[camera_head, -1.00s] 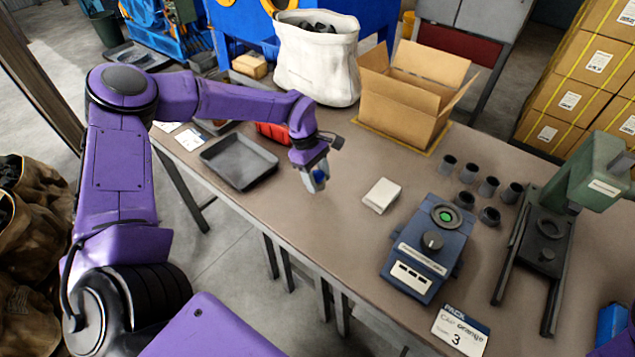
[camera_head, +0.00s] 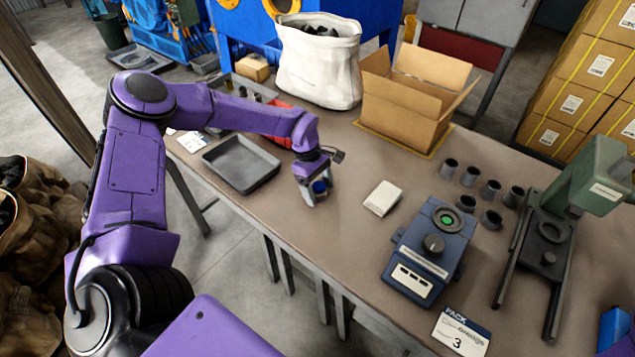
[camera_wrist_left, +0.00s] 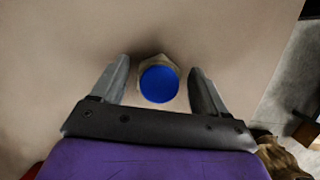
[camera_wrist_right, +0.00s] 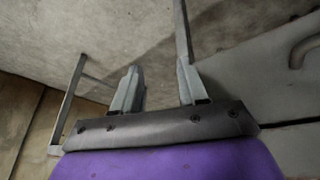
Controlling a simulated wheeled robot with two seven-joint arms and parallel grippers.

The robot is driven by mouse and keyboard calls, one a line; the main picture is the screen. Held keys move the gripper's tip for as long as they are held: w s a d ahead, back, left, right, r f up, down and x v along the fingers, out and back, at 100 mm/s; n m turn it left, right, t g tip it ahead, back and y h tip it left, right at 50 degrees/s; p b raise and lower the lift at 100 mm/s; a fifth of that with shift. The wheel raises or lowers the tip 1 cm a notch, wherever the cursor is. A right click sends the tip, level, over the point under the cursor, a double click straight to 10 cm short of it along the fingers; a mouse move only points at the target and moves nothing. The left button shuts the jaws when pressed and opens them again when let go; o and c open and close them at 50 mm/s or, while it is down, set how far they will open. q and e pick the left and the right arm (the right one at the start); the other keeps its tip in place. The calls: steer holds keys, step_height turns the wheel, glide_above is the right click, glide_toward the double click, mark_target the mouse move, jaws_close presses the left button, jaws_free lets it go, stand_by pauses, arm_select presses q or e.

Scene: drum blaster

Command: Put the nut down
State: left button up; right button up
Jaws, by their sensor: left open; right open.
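The nut (camera_wrist_left: 159,79) has a blue round top and a pale metal rim. It sits between the two open fingers of my left gripper (camera_wrist_left: 159,85) in the left wrist view, with a gap on each side. In the head view the nut (camera_head: 319,187) shows as a blue spot between the fingers of my left gripper (camera_head: 315,194), low at the brown tabletop (camera_head: 345,235). My right gripper (camera_wrist_right: 158,85) is open and empty over the floor in the right wrist view.
A grey tray (camera_head: 241,164) lies left of my left gripper. A small white box (camera_head: 382,198) lies to its right, then a blue device (camera_head: 428,255), several dark cups (camera_head: 470,177) and a green press (camera_head: 585,185). An open carton (camera_head: 405,105) and white sack (camera_head: 318,65) stand behind.

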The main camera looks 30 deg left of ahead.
arm_select(q)
steer(key=b+v, duration=0.1)
steer(key=v, duration=1.1)
steer(key=shift+r, duration=0.2)
